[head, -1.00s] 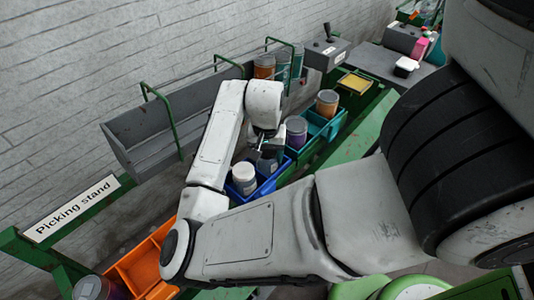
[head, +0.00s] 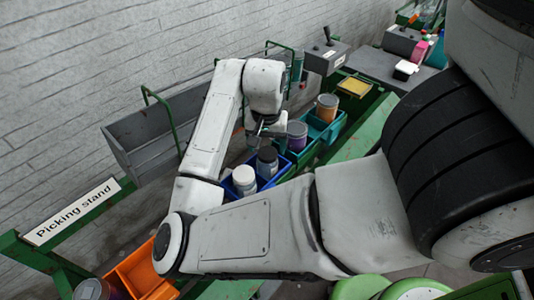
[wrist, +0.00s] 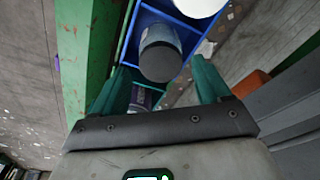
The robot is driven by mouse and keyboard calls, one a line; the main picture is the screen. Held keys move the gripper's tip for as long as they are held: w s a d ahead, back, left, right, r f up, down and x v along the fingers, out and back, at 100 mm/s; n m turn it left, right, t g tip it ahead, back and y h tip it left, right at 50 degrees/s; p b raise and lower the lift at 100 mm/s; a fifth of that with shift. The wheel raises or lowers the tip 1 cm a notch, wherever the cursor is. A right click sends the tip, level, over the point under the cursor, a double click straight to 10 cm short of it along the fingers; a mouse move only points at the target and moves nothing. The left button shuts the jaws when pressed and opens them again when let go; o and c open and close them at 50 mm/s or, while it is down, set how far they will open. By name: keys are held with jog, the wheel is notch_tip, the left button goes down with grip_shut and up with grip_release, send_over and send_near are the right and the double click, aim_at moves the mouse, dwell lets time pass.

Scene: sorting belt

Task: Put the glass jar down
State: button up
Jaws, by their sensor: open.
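A jar with a dark lid and a bluish see-through body, which I take as the glass jar (head: 267,161), stands in the blue bin (head: 284,174). The jar (wrist: 161,58) also shows in the wrist view, dark lid towards me, in front of my fingers. My gripper (head: 263,130) is above the blue bin in the head view. In the wrist view its two teal fingers (wrist: 163,84) are spread apart with nothing held between them. The jar's base is hidden by the bin walls.
A white-lidded jar (head: 244,178) stands beside the jar in the blue bin. Teal bins with a purple jar (head: 297,136) and an orange-brown jar (head: 327,106) lie beyond. An orange bin (head: 142,272) is at lower left. A grey trough (head: 150,150) runs behind my arm.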

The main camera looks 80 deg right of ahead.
notch_tip(320, 180, up, 6)
jog(key=shift+a+p, duration=0.3)
